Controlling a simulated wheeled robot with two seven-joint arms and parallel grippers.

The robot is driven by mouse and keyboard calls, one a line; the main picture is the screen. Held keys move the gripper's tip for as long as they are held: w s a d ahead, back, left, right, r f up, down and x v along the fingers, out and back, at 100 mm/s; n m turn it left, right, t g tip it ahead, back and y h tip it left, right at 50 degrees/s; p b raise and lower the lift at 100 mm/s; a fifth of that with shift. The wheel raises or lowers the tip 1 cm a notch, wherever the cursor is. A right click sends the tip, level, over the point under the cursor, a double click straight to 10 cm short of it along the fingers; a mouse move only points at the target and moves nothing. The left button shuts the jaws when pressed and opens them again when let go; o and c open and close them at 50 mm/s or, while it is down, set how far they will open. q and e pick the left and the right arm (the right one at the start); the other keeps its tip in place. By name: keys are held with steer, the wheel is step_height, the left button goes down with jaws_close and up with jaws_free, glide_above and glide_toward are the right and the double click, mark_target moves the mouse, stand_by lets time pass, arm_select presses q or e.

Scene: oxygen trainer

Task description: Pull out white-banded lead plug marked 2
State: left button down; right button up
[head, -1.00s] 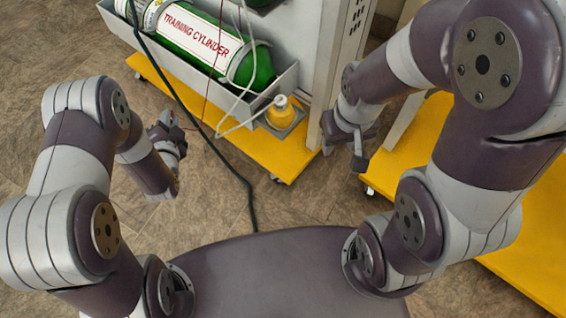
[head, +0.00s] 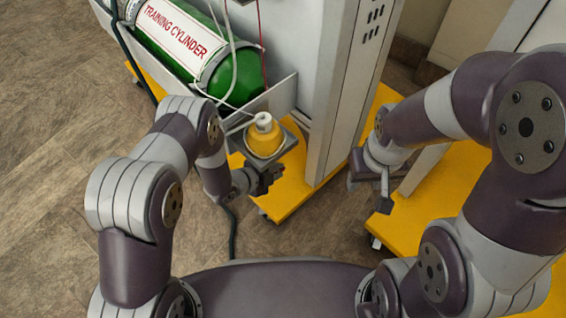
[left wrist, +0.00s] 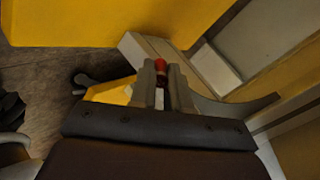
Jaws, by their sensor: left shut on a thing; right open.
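My left gripper (head: 264,178) is in front of the yellow bottle in the head view. In the left wrist view, its fingers (left wrist: 166,82) are shut on a small red-tipped plug (left wrist: 160,65). A thin red lead (head: 261,40) hangs beside the green cylinder. Its lower end is hidden behind the tray and bottle. I cannot make out a white band or a number 2 on the held plug. My right gripper (head: 383,190) is open and empty, beside the grey upright on the right.
The green training cylinder (head: 183,38) lies in a grey tray (head: 276,98). White tubing (head: 230,70) runs by it. A yellow bottle (head: 264,140) with a white cap stands on a bracket. The yellow base (head: 290,190) is below. Open floor (head: 60,110) lies at left.

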arm_select(q)
steer(key=c, duration=1)
jaws_free()
steer(key=p+v, duration=0.7)
steer(key=v, duration=0.5)
steer(key=s+a+f+n+g+y, duration=0.2)
steer(key=s+a+n+g+y, duration=0.35)
steer(key=a+n, duration=0.3)
steer(key=s+a+r+n+g+y+p, duration=0.1)
steer(key=s+a+r+n+y, duration=0.1)
steer(key=r+n, duration=0.35)
steer(key=s+a+r+n+g+y+p, duration=0.1)
steer(key=s+a+r+n, duration=0.1)
steer(key=r+n, duration=0.35)
steer(key=r+p, duration=1.3)
steer(key=r, duration=0.5)
steer(key=d+r+n+t+p, duration=0.1)
steer(key=r+p, duration=1.2)
steer(key=r, duration=0.6)
steer(key=r+n+p, duration=0.1)
steer(key=r+p, duration=1.3)
steer(key=r, duration=0.5)
steer(key=shift+s+d+r+n+t, duration=0.15)
steer(key=shift+s+d+n+t, duration=0.1)
steer(key=shift+s+t, duration=0.15)
